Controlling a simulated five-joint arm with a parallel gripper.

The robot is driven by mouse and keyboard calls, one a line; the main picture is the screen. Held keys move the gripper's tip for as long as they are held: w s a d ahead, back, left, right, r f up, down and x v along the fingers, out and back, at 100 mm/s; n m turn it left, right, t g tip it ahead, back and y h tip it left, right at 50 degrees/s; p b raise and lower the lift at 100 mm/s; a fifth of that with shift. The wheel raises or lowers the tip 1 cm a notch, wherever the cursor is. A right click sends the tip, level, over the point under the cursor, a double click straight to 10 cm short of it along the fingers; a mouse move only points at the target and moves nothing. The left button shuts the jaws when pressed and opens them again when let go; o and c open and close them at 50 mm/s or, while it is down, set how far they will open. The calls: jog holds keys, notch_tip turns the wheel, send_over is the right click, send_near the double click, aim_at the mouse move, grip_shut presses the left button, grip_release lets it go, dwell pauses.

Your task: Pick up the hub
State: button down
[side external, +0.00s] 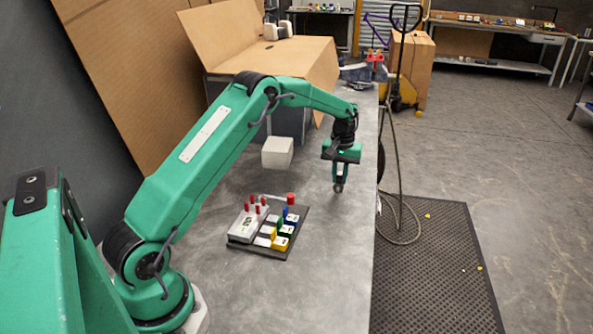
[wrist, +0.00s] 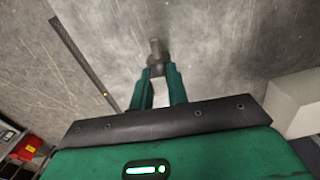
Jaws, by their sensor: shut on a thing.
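The hub (wrist: 155,47) is a small dark grey, rounded metal piece. In the wrist view it sits between the tips of my gripper (wrist: 157,70), whose two green fingers close on it. In the side view my gripper (side external: 340,177) points down near the right edge of the grey table, with the hub (side external: 338,188) at its fingertips. The hub is small there, and I cannot tell whether it touches the table or hangs just above it.
A dark board (side external: 259,253) with white, red, blue, green and yellow parts lies on the table (side external: 330,270) to the left and nearer the camera. A pale block (side external: 277,153) is left of my gripper. An open cardboard box (side external: 285,62) stands behind. The table's right edge is close.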

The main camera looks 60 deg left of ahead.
notch_tip(320, 180, up, 3)
jog(key=shift+f, duration=0.2)
jog(key=s+d+r, duration=0.2)
jog(key=d+r, duration=0.5)
jog(key=d, duration=0.4)
jog(key=shift+s+d, duration=0.2)
jog(key=shift+s, duration=0.2)
